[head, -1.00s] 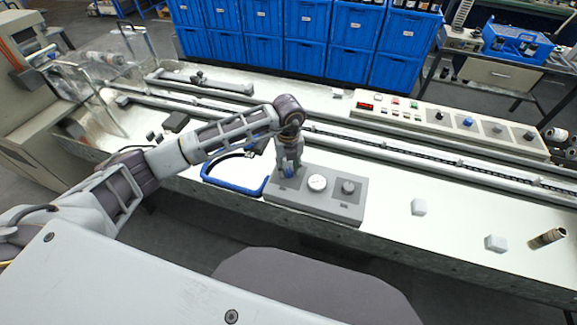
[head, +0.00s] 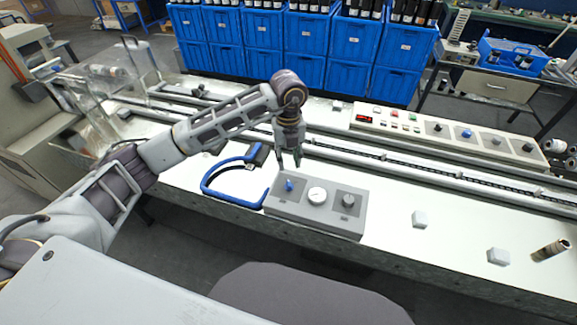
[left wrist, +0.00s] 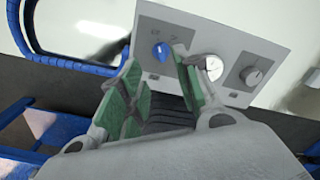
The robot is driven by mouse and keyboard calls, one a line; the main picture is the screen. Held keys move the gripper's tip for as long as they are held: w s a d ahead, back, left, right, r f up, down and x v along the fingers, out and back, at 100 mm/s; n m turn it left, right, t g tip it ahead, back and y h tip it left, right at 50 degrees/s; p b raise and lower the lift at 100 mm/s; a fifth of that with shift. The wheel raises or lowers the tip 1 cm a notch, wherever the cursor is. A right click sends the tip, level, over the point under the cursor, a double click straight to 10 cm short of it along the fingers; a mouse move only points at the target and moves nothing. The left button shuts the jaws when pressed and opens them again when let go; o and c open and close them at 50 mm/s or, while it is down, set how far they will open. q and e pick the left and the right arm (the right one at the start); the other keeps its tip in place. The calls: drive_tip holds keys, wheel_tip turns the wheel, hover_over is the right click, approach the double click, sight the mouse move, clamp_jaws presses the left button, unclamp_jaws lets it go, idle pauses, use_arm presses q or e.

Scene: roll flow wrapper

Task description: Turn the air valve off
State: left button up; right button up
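A grey control box (head: 318,205) sits at the front edge of the white table. On its left side is a blue knob (head: 289,185), which looks like the air valve. A round white gauge (head: 317,195) is in the middle and a grey knob (head: 348,200) on the right. My left gripper (head: 289,163) is open and empty, a little above and behind the blue knob, apart from it. In the left wrist view the blue knob (left wrist: 161,51) shows between the spread green-padded fingers (left wrist: 156,62). The marks around it are too small to read. My right gripper is out of view.
A blue curved frame (head: 208,190) lies just left of the box. A long conveyor rail (head: 400,160) and a button panel (head: 445,132) run behind. Table between box and blocks is clear.

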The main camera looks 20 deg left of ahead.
use_arm(q)
drive_tip(key=shift+r, duration=0.95)
drive_tip(key=shift+d, duration=0.1)
